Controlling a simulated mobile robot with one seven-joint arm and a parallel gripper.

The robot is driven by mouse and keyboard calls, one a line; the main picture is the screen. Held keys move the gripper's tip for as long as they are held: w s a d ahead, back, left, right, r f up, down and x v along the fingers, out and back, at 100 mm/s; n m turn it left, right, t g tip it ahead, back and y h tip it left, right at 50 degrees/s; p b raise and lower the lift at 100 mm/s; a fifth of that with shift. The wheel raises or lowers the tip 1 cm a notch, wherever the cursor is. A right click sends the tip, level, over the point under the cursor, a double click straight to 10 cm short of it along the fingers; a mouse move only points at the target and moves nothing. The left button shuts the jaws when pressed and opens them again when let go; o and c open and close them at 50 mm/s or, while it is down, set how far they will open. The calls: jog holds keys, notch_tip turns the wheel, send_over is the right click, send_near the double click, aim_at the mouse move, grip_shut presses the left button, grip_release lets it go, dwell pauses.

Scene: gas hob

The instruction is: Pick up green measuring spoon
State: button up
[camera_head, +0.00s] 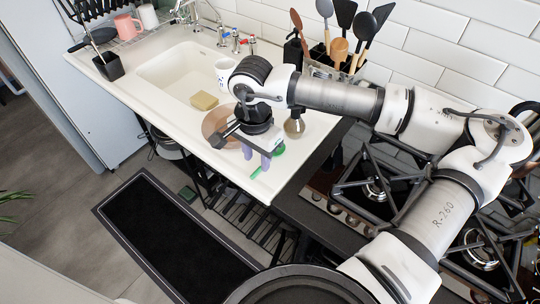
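The green measuring spoon (278,150) lies on the white counter (235,165) near its front edge, to the right of the sink. Its round end shows right of my gripper, and its thin handle runs down and left toward the edge. My gripper (256,158) points down over the counter at the spoon. Its two purple fingers are apart with nothing visible between them. The right finger covers the middle of the spoon. I cannot tell whether it touches the spoon.
A brown round board (212,120) lies left of my gripper, and a glass flask-like vessel (295,124) stands to the right. A yellow sponge (204,101) and a white mug (224,72) are nearby. A utensil holder (335,66) stands behind; the gas hob (372,188) is right.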

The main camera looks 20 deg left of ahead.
aim_at(255, 172)
jog(key=f, duration=0.1)
jog(key=f+p, duration=0.1)
jog(key=f, duration=0.3)
jog(key=shift+a, duration=0.35)
jog(key=shift+r, duration=0.1)
grip_shut()
